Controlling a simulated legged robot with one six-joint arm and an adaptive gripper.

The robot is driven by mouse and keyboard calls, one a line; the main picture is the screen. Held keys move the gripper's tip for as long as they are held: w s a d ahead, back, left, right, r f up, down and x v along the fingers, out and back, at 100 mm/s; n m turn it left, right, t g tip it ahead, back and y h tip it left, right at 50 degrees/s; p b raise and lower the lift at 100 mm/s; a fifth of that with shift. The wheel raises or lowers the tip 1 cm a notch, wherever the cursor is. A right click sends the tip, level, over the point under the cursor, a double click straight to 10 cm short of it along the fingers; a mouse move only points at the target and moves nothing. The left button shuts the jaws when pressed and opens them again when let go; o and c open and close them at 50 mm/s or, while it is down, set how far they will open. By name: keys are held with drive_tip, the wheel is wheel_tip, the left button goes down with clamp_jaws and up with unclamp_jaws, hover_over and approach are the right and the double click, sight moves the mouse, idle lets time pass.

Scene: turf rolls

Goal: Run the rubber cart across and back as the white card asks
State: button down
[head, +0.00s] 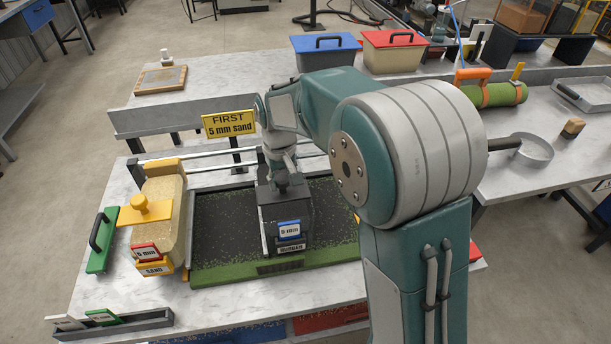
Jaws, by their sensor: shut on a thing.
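The rubber cart (285,215) is a dark box labelled "RUBBER" with a blue "5 mm" tag on its front. It stands over the middle of the turf tray (225,275). My gripper (288,185) is on top of the cart, shut on its handle, which is mostly hidden. Dark granules lie on the turf on both sides of the cart, with light specks among them. A yellow sign (229,123) behind the tray reads "FIRST 5 mm sand". A white card (65,322) lies in the holder at front left; its writing is too small to read.
The sand cart (160,220), with a yellow knob and red "5 mm" tag, stands left of the tray. A green handled piece (103,241) lies beside it. A green card (103,317) shares the holder. My arm hides the tray's right end. Lidded bins (324,52) stand behind.

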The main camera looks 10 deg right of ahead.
drive_tip(key=s+a, duration=0.1)
drive_tip(key=a, duration=1.7)
drive_tip(key=shift+a+f, duration=0.25)
drive_tip(key=shift+a, duration=0.15)
drive_tip(key=shift+c, duration=2.2)
unclamp_jaws()
drive_tip(key=shift+o, duration=0.9)
drive_tip(key=shift+a, duration=0.15)
drive_tip(key=shift+a+r, duration=0.1)
drive_tip(key=shift+a, duration=0.1)
